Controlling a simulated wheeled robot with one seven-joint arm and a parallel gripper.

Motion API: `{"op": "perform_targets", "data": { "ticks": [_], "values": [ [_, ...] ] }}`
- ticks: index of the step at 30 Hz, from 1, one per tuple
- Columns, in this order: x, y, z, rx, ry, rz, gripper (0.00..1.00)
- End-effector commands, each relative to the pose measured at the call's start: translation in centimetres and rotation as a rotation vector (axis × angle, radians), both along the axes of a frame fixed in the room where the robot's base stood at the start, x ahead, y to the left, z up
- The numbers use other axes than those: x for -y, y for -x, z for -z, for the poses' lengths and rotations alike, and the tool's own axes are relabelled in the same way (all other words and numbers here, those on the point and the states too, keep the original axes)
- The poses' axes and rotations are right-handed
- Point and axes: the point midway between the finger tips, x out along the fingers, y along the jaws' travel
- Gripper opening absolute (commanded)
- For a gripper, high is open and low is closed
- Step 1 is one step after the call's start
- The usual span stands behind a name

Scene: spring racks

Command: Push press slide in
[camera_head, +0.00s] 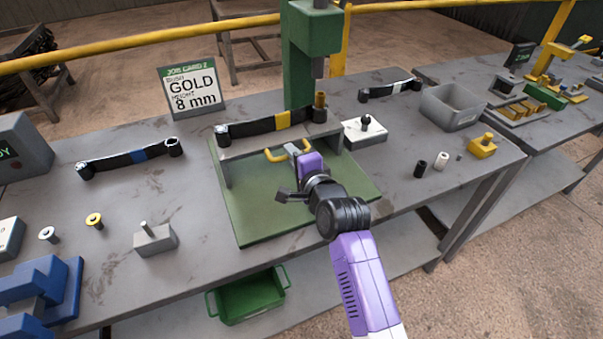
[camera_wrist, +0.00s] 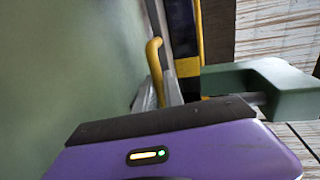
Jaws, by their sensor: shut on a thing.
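The press is a green frame (camera_head: 312,32) with a ram above a green base plate (camera_head: 255,222). Its grey slide (camera_head: 240,144) carries a black spring leaf (camera_head: 250,127) with a yellow band, and a gold bush (camera_head: 320,100) stands at the leaf's right end, below the ram. A yellow handle (camera_head: 272,155) is on the front of the slide; it also shows in the wrist view (camera_wrist: 155,62). My gripper (camera_head: 293,150) is at this handle and shut on it. The fingertips are partly hidden by the purple gripper body.
A job card (camera_head: 193,91) reads gold, 8 mm. Other leaves with blue (camera_head: 138,156) and white (camera_head: 397,87) bands lie left and right. A grey bin (camera_head: 450,107), loose bushes and a blue fixture (camera_head: 45,290) stand on the table. A green crate (camera_head: 248,298) sits below.

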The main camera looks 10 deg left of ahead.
Motion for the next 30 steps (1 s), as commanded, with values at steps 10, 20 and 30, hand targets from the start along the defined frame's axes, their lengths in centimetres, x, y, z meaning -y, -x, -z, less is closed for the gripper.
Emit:
{"op": "perform_targets", "data": {
  "ticks": [10,20,30],
  "values": [
    [-1.4,-2.1,0.1,-0.001,0.0,0.001,0.0],
    [-1.4,-2.2,0.0,0.001,0.0,0.001,0.0],
    [-1.4,-2.1,0.0,0.0,0.0,0.0,0.34]
  ]
}}
